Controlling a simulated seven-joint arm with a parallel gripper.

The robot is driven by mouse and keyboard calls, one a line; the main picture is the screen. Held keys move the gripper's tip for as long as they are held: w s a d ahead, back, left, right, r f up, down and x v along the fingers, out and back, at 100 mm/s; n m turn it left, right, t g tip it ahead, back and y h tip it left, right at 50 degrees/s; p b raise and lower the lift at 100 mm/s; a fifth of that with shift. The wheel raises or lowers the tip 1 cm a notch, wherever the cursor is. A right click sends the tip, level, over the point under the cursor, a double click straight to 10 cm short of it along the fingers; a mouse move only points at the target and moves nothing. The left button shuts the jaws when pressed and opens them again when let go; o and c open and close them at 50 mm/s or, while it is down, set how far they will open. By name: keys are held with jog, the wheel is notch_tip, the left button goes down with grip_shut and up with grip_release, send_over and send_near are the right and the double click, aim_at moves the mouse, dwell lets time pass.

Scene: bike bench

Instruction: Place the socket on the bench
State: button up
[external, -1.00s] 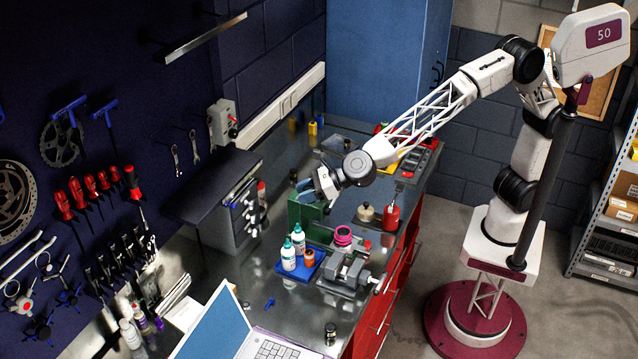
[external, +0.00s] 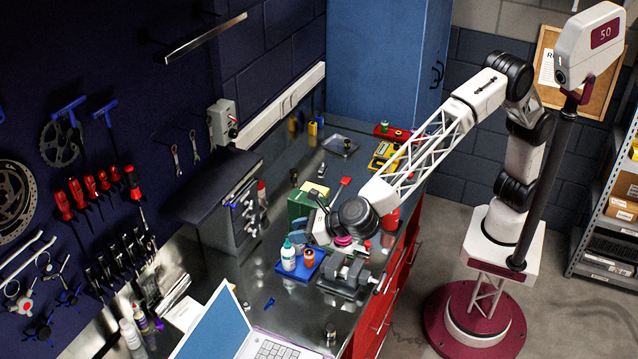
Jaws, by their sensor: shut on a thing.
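My gripper (external: 318,226) hangs low over the bench (external: 262,322), beside the back right of the blue tray (external: 289,273). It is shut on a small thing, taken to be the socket. The fingertips and the held thing are too small and hidden to make out, so I cannot tell whether it touches anything below.
A white bottle (external: 288,256) and an orange jar (external: 309,258) stand in the tray. A grey vise (external: 347,275) is to its right, a green box (external: 301,204) behind. A dark cylinder (external: 330,334) and a laptop (external: 222,322) are at the front.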

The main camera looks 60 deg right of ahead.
jog(key=s+a+m+h, duration=0.1)
jog(key=s+a, duration=0.2)
jog(key=a, duration=0.1)
send_over(305, 303)
notch_tip(305, 303, down, 11)
jog(key=shift+w+f+t, duration=0.1)
jog(key=shift+f+t, duration=0.2)
jog(key=shift+f, duration=3.1)
jog(key=shift+f, duration=0.1)
jog(key=shift+f, duration=1.75)
jog(key=shift+f, duration=0.15)
